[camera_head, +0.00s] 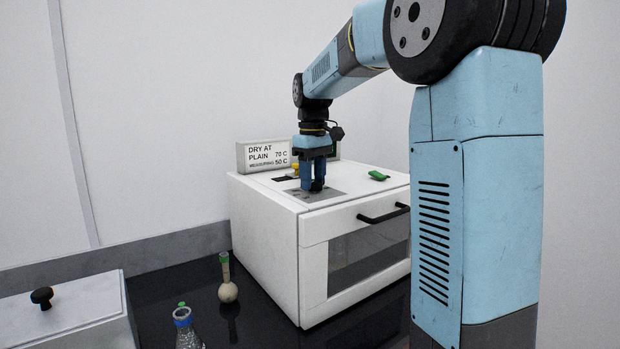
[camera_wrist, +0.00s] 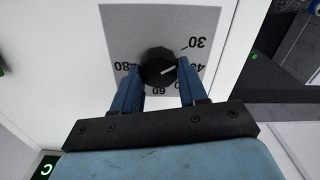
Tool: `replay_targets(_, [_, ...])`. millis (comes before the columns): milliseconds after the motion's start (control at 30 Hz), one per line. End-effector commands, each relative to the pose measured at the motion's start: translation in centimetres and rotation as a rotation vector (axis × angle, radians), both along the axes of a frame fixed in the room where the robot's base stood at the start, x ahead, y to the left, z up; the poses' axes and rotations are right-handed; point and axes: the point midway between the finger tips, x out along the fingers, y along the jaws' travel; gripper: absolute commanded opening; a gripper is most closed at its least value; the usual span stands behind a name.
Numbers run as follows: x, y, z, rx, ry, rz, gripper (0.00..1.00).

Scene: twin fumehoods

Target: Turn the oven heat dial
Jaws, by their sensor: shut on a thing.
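The white oven (camera_head: 268,232) stands on the dark bench, with a grey dial plate (camera_head: 328,195) on its top. In the wrist view the black round heat dial (camera_wrist: 157,65) sits on this plate (camera_wrist: 130,22). Its white mark points right and slightly up, toward the side of the 40. The numbers 30, 60 and 80 also show; others are partly hidden by the fingers. My gripper (camera_head: 315,188) points straight down onto the plate. In the wrist view my gripper (camera_wrist: 158,70) is shut on the dial, one blue finger on each side.
A sign (camera_head: 263,155) behind reads "DRY AT", "PLAIN 70 C" and "50 C" on a line below. A green item (camera_head: 379,175) lies on the oven top. The oven door has a black handle (camera_head: 383,214). Flasks (camera_head: 228,291) (camera_head: 186,328) stand left of the oven, near a white box (camera_head: 75,320).

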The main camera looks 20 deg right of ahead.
Motion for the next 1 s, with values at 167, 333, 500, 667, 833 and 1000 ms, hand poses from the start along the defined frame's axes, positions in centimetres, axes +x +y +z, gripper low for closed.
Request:
replay_targets(167, [-0.08, 0.23, -0.01, 0.007, 0.003, -0.016, 0.12])
replay_targets(333, [-0.07, 0.14, -0.02, 0.008, 0.003, -0.090, 0.12])
replay_targets(500, [-0.05, 0.06, -0.02, 0.007, 0.003, -0.215, 0.12])
replay_targets(667, [-0.03, -0.02, -0.03, 0.007, 0.004, -0.364, 0.12])
replay_targets(833, [-0.03, -0.12, -0.03, 0.006, 0.004, -0.527, 0.12])
replay_targets(1000, [-0.05, -0.21, -0.04, 0.005, 0.004, -0.688, 0.12])
